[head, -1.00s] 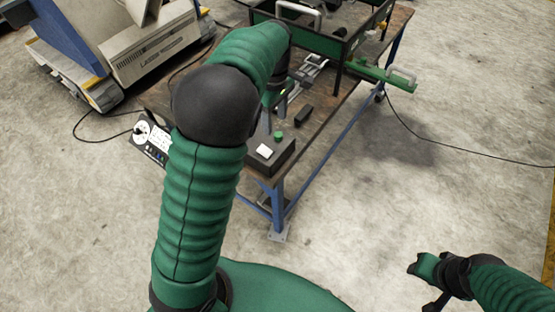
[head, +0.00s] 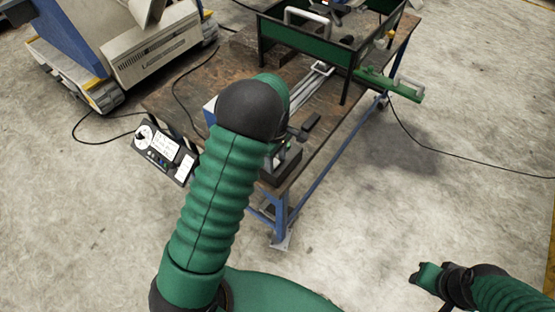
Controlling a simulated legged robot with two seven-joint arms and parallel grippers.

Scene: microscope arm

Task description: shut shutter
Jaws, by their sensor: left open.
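A green slab with a pale handle (head: 390,84), possibly the shutter, sticks out to the right from a green-walled frame (head: 308,43) on the table. My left gripper (head: 284,152) is over the table's near end, mostly hidden behind my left arm, and is open. It is low by a dark box (head: 281,169) and well apart from the green slab. My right gripper (head: 420,280) hangs over bare floor at the lower right, far from the table; its fingers are too small to read.
The brown workbench (head: 168,99) has blue legs. Silver rails (head: 306,87) and a small black block (head: 312,122) lie on it. A control panel (head: 163,153) hangs at its left edge. A beige tracked machine (head: 150,58) stands behind left. Floor at right is clear except for a cable.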

